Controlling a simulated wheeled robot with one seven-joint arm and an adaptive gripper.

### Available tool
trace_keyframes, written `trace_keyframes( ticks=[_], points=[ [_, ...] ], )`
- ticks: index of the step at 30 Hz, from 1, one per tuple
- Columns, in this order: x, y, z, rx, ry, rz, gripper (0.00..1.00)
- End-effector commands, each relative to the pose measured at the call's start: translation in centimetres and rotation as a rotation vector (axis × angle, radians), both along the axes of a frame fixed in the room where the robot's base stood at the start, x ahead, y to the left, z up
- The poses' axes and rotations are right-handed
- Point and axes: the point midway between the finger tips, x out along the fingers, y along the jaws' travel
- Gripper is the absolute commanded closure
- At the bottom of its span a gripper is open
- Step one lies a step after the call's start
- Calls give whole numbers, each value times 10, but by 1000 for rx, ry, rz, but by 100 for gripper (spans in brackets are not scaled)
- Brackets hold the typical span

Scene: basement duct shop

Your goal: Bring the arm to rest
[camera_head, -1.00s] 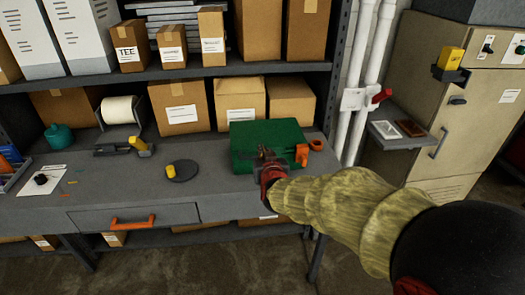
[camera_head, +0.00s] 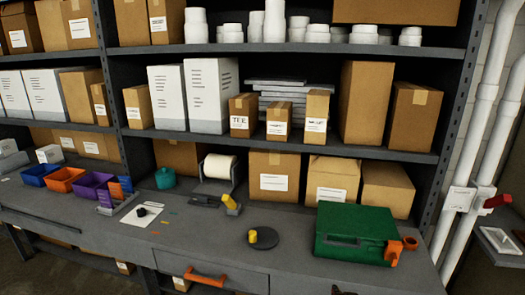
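Only a small dark tip, probably of my gripper (camera_head: 343,290), shows at the bottom edge of the head view, in front of the bench and below the green case (camera_head: 352,228). The rest of my arm is out of the picture. Whether the fingers are open or shut, and whether they hold anything, cannot be seen. The green case lies closed on the grey workbench (camera_head: 290,238), with an orange tool (camera_head: 397,250) at its right side.
A yellow piece sits on a dark round disc (camera_head: 264,238). A paper roll (camera_head: 219,168), teal container (camera_head: 165,178) and coloured bins (camera_head: 92,184) stand farther left. Shelves with cartons rise behind. White pipes (camera_head: 470,150) run at the right. An orange drawer handle (camera_head: 205,277) protrudes in front.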

Motion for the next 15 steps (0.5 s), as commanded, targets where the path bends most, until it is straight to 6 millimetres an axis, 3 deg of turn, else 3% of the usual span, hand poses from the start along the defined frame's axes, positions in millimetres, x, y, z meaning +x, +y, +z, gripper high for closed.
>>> trace_keyframes(
  ticks=[3, 7, 15],
  points=[
    [-34, 24, -11, 54, 164, 67, 100],
    [-82, 42, -7, 84, 332, 129, 100],
    [-184, 47, 40, 49, 573, 192, 100]
  ],
)
